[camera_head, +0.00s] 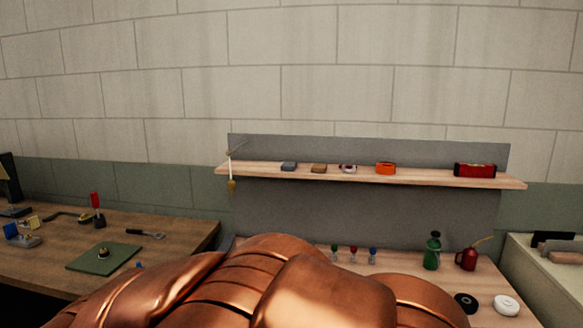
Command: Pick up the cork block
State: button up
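A small tan-brown block (319,168), which looks like the cork block, lies on the wooden wall shelf (440,180). A grey-blue block (289,166) lies just to its left, and a small white-and-dark round item (348,169) just to its right. Both are apart from it. My gripper is not in this view. Large copper-coloured rounded shapes fill the bottom middle of the picture and hide part of the bench below the shelf; I cannot tell what they are.
The shelf also holds an orange item (386,168) and a red case (475,170). A brush (231,180) hangs at its left end. Below stand a green bottle (432,252) and a red oil can (467,258). A workbench (165,225) with tools is at left.

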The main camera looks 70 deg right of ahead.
aim_at(316, 168)
jog(key=z, duration=0.65)
jog(key=i, duration=0.95)
jog(key=z, duration=0.9)
